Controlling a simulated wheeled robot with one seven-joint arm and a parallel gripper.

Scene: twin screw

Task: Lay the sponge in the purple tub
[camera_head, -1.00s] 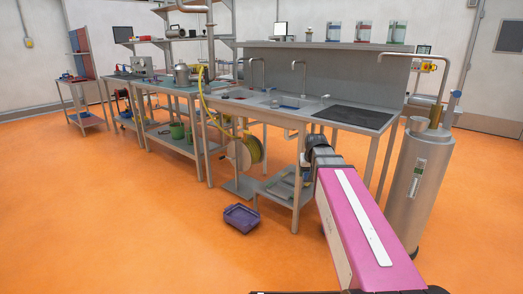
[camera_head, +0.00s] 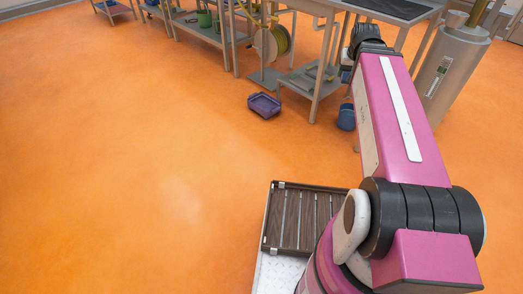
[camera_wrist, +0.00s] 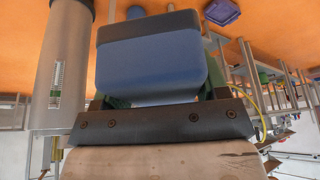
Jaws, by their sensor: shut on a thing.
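The purple tub (camera_head: 264,105) sits on the orange floor in front of the metal table, and also shows at the top of the wrist view (camera_wrist: 222,12). It looks empty in the head view. My gripper (camera_wrist: 160,98) is shut on a blue block with a dark layer, which looks like the sponge (camera_wrist: 150,65). The sponge fills the middle of the wrist view and hides most of the fingers. In the head view my pink arm hides most of the gripper. The sponge is held in the air, apart from the tub.
A blue bin (camera_head: 346,117) stands on the floor right of the tub. The metal table's low shelf (camera_head: 306,82) and legs are behind the tub. A steel cylinder (camera_head: 447,75) stands at right. Floor left and in front of the tub is clear.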

